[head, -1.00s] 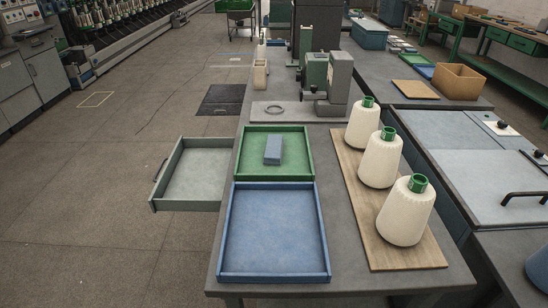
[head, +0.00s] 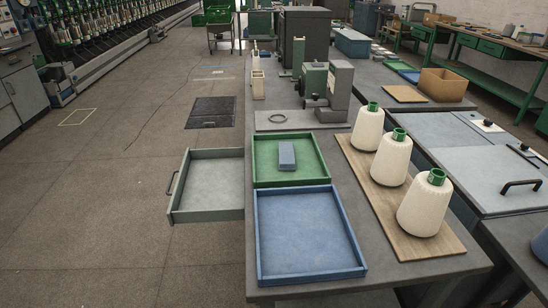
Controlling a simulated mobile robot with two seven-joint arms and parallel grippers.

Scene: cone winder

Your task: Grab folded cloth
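In the head view, a blue-grey folded cloth (head: 287,156) lies in the green tray (head: 316,181) on the table. It sits near the middle of the tray, with its long side pointing away from me. Neither of my grippers shows in this view, so whether they are open or shut is hidden.
An empty blue tray (head: 308,235) is in front of the green one. An open drawer (head: 209,189) sticks out on the table's left. Three yarn cones (head: 425,206) stand on a wooden board (head: 452,246) to the right. A grey machine (head: 340,88) stands behind the trays.

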